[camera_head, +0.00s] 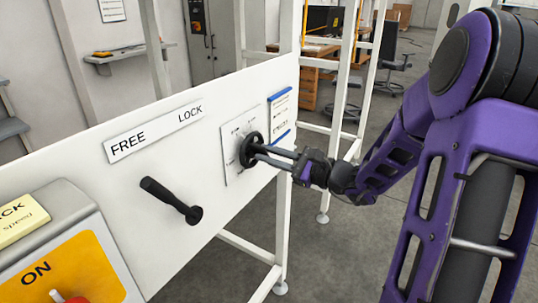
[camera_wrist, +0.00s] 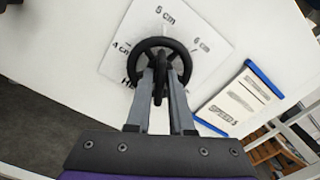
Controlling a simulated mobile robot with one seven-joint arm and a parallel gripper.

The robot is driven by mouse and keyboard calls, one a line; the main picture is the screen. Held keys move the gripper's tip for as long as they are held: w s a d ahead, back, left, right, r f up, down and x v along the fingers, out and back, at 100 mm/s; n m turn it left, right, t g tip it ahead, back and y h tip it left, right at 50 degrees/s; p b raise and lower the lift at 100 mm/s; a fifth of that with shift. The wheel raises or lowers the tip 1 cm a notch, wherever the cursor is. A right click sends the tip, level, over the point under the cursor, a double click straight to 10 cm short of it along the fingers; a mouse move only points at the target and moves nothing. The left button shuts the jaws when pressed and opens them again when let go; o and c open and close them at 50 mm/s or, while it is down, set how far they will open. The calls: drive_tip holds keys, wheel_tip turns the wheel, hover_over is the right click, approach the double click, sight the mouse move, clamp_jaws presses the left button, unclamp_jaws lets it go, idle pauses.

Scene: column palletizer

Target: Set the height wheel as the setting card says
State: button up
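The height wheel (camera_head: 247,150) is a black spoked handwheel on a white scale plate (camera_head: 233,172) on the white panel. In the wrist view the wheel (camera_wrist: 139,48) covers part of the plate (camera_wrist: 218,33), which shows 4 cm, 5 cm and 6 cm marks. The wheel's pointer cannot be made out. My gripper (camera_head: 256,153) reaches the wheel from the right. Its two grey fingers (camera_wrist: 163,70) end at the wheel with something dark between them; their grip is unclear. The setting card (camera_head: 280,112), with blue edges, is right of the plate; it also shows in the wrist view (camera_wrist: 238,100), mostly unreadable.
A black lever (camera_head: 168,196) left of the wheel tilts up-left, toward FREE on the FREE/LOCK label (camera_head: 153,128). A box (camera_head: 60,240) with an orange ON face, a red knob and a yellow note (camera_head: 20,219) stands at lower left. Open floor lies right of the panel.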

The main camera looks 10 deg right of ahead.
drive_tip(key=shift+o, duration=1.4)
drive_tip(key=v, duration=1.7)
drive_tip(key=shift+p, duration=0.45)
drive_tip(key=shift+s+d, duration=0.1)
drive_tip(key=shift+s, duration=0.05)
